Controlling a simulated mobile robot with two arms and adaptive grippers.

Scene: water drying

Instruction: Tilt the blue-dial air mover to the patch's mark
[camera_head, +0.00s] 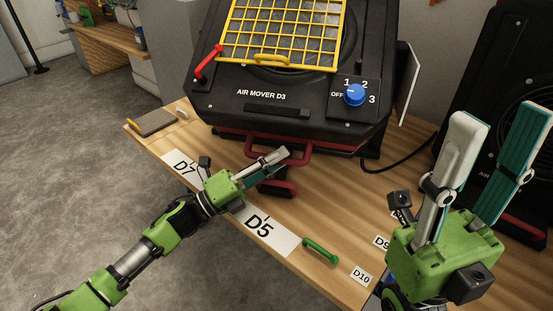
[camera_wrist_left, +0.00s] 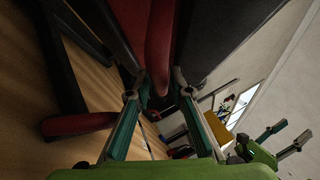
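The air mover with the blue dial (camera_head: 355,95), labelled AIR MOVER D3 (camera_head: 290,112), stands on the wooden bench. It is black with a yellow grille (camera_head: 285,35). The dial's white mark faces left, toward OFF. A red handle (camera_head: 300,155) juts from its front bottom edge. My left gripper (camera_head: 283,158) is at this handle. In the left wrist view the red bar (camera_wrist_left: 160,45) fills the gap between the fingertips (camera_wrist_left: 160,80), which appear shut on it. My right gripper (camera_head: 505,125) is open and empty, raised over the bench's right side.
A green handle (camera_head: 320,250) and card D10 (camera_head: 361,275) are further right. Another black machine (camera_head: 520,100) stands behind my right gripper.

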